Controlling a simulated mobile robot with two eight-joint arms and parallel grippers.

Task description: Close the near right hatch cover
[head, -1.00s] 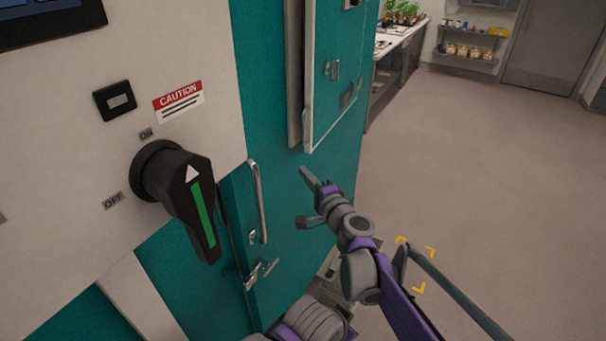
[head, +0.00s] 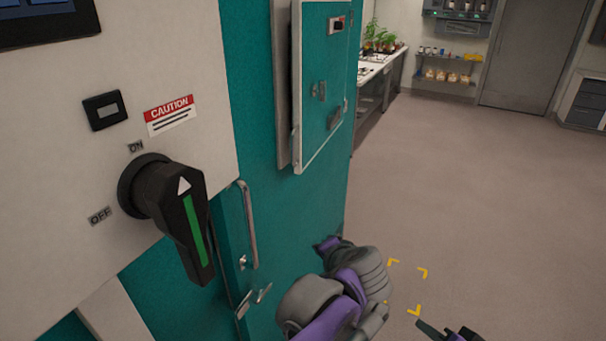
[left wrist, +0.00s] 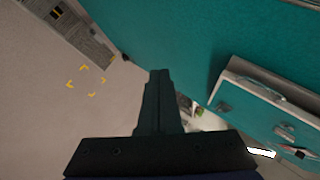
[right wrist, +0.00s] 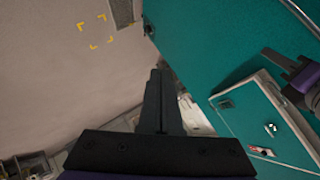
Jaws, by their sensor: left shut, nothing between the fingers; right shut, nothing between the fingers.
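A teal hatch cover (head: 325,85) with a pale rim is on the chamber's side wall in the head view. Its near edge seems to stand off the grey frame (head: 283,90); how far, I cannot tell. The cover also shows at the right in the left wrist view (left wrist: 262,108) and the right wrist view (right wrist: 262,118). My right gripper (head: 430,328) is low at the bottom right of the head view, apart from the cover. Its fingers (right wrist: 158,100) are shut and empty. My left gripper's fingers (left wrist: 160,100) are shut and empty, apart from the cover.
A black rotary switch (head: 180,205) juts from the white panel on the left. A bench with plants (head: 380,60) stands behind. Open floor (head: 480,180) lies to the right, with yellow corner marks (head: 392,262).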

